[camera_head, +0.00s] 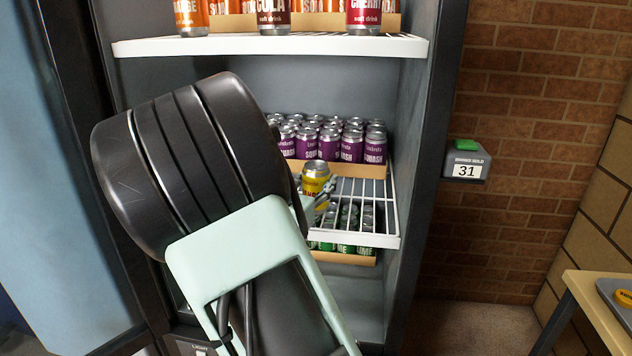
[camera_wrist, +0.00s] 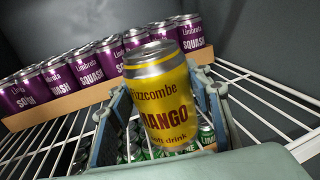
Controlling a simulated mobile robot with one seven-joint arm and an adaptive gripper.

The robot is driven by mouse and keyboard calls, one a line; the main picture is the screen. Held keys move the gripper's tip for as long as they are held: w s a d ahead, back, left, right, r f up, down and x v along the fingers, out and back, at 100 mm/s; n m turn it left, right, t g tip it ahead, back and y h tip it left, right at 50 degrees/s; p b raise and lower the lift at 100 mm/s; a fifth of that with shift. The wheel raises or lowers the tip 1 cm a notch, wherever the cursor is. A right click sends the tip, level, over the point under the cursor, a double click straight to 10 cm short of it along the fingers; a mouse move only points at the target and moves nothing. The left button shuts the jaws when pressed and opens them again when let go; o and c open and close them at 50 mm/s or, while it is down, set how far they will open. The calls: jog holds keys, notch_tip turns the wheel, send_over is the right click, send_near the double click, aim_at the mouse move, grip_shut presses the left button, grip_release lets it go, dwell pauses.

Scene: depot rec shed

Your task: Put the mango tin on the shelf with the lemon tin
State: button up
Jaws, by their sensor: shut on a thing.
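The mango tin (camera_head: 315,178) is yellow with a silver lid; in the wrist view the tin (camera_wrist: 160,100) reads "MANGO soft drink". My gripper (camera_wrist: 162,95) is shut on it, one finger on each side, and holds it close to upright. It is over the bare front part of the middle wire shelf (camera_head: 362,238), in front of purple squash tins. I cannot tell whether its base touches the wires. In the head view my arm hides much of the gripper (camera_head: 318,198). I see no tin marked lemon; my arm covers the left of the shelves.
Purple squash tins (camera_head: 375,148) stand in a cardboard tray behind. Green lime tins (camera_head: 346,247) are on the level below. The upper shelf (camera_head: 270,47) holds orange, cola and cherry tins. The cabinet's right wall is close. A table (camera_head: 590,300) with a tray stands at right.

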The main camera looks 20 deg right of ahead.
jog(key=o, duration=1.5)
jog(key=shift+c, duration=0.2)
jog(key=shift+r, duration=0.1)
jog(key=shift+s+a+r+p, duration=0.1)
jog(key=shift+a+r+p, duration=0.05)
jog(key=shift+p, duration=0.15)
jog(key=p+v, duration=0.2)
jog(key=v, duration=0.9)
jog(key=shift+s+a, duration=0.25)
